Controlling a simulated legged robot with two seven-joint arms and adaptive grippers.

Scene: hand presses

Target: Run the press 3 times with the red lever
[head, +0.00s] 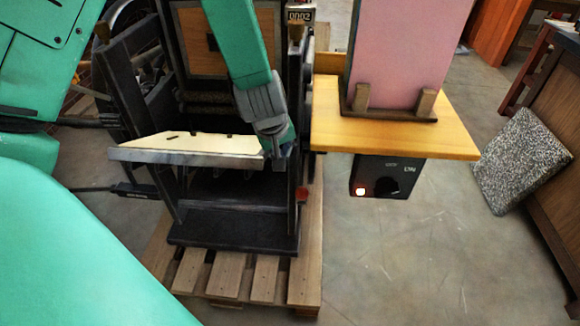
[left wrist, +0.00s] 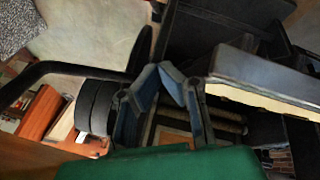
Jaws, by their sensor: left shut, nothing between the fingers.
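The dark press (head: 235,225) stands on a wooden pallet, with a cream plate (head: 190,146) across its front. My left gripper (head: 276,145) is at the right end of that plate, beside the press's right upright. I cannot tell if it touches either one. The gripper also shows in the left wrist view (left wrist: 162,68), its fingertips together and nothing between them. A small red part (head: 302,195) shows low on the right upright; I cannot tell whether it belongs to the red lever. No whole red lever is clear in either view. My right gripper is not in view.
A wooden shelf (head: 440,138) carries a pink panel (head: 405,60) right of the press. A black control box (head: 388,178) with a lit red light hangs beneath it. The floor at the front right is clear.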

